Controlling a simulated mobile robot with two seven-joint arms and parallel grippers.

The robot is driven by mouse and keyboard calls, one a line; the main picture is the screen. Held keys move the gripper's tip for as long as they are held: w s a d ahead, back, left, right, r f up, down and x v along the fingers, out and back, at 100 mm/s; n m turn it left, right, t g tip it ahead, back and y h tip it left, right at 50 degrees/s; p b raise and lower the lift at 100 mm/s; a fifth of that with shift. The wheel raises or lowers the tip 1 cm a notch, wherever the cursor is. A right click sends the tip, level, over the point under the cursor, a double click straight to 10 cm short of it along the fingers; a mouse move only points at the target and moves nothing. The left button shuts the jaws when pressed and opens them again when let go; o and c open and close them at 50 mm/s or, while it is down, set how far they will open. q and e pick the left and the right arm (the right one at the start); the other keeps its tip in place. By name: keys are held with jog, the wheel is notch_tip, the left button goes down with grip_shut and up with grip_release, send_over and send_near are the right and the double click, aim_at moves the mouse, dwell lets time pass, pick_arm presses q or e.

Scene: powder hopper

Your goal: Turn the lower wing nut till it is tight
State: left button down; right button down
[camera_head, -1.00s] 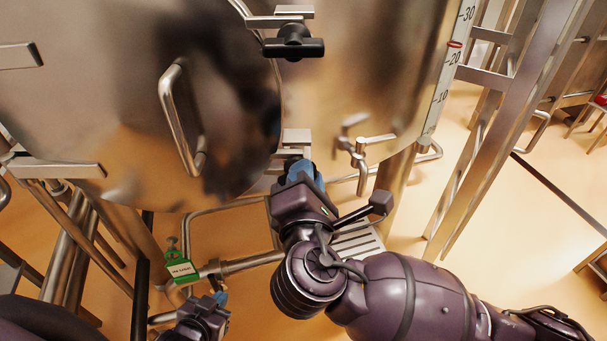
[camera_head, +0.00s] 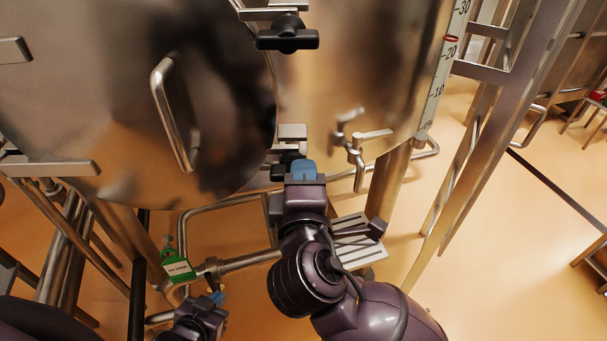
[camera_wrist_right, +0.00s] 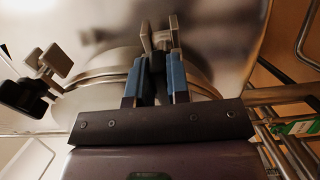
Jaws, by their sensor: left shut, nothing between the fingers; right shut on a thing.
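The lower wing nut (camera_head: 283,170) is black and sits at the lower right edge of the round hatch door (camera_head: 130,100), under a steel bracket (camera_head: 292,132). My right gripper (camera_head: 302,168), with blue fingers, is at the nut from the front and hides part of it. In the right wrist view the gripper (camera_wrist_right: 157,75) is shut on the dark wing nut (camera_wrist_right: 158,85) between the two blue fingers. The upper wing nut (camera_head: 287,38) is black and stands free above. My left gripper (camera_head: 218,297) is shut and empty, low at the left, away from the hatch.
A steel door handle (camera_head: 175,115) stands out from the hatch. A tap (camera_head: 360,145) is close to the right of my right gripper. Pipes with a green tag (camera_head: 178,268) run below. A steel frame post (camera_head: 490,130) stands at the right.

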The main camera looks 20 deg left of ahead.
jog(key=shift+f, duration=0.1)
jog(key=c, duration=1.1)
grip_release()
jog(key=shift+s, duration=0.15)
jog(key=shift+p+v, duration=1.15)
jog(key=shift+v, duration=4.15)
